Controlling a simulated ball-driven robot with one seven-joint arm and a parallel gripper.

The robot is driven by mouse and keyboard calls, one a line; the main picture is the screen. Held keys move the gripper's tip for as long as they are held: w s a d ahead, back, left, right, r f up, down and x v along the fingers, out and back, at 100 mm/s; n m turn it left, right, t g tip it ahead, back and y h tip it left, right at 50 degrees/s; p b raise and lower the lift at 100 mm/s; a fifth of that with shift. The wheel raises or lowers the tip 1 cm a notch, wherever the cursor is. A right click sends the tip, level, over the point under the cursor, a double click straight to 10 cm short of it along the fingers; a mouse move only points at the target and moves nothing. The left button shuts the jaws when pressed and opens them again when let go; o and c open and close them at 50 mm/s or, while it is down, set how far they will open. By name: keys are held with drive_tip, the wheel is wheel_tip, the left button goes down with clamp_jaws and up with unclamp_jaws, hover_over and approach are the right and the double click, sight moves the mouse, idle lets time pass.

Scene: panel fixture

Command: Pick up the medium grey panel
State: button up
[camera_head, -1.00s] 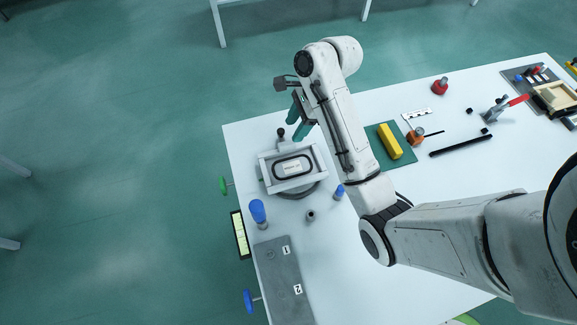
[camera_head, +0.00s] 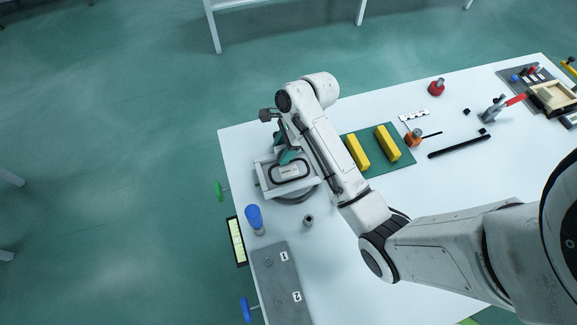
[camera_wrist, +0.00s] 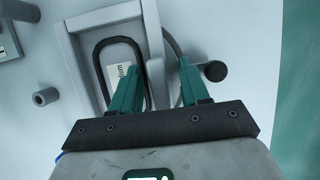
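The medium grey panel (camera_head: 290,171) sits level in a light grey frame on a round base at the table's left end. It carries a black oval ring around a white label. In the wrist view the panel (camera_wrist: 107,50) shows part of the label's lettering, ending in "dium". My gripper (camera_wrist: 158,75) is open, its teal fingers apart. One finger overlaps the ring and label; the other is beyond the frame's right bar, beside a dark round knob (camera_wrist: 214,71). My gripper (camera_head: 284,150) is over the panel's far side in the head view. Whether the fingers touch anything is unclear.
Near the panel stand a blue-topped cylinder (camera_head: 253,217) and a small grey cylinder (camera_head: 308,220). A grey plate (camera_head: 270,275) with labels 1 and 2 lies nearer. Right of my arm, a green mat (camera_head: 375,167) holds two yellow blocks (camera_head: 357,152).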

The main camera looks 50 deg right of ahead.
clamp_jaws()
drive_tip(key=shift+r, duration=0.2)
idle(0.4)
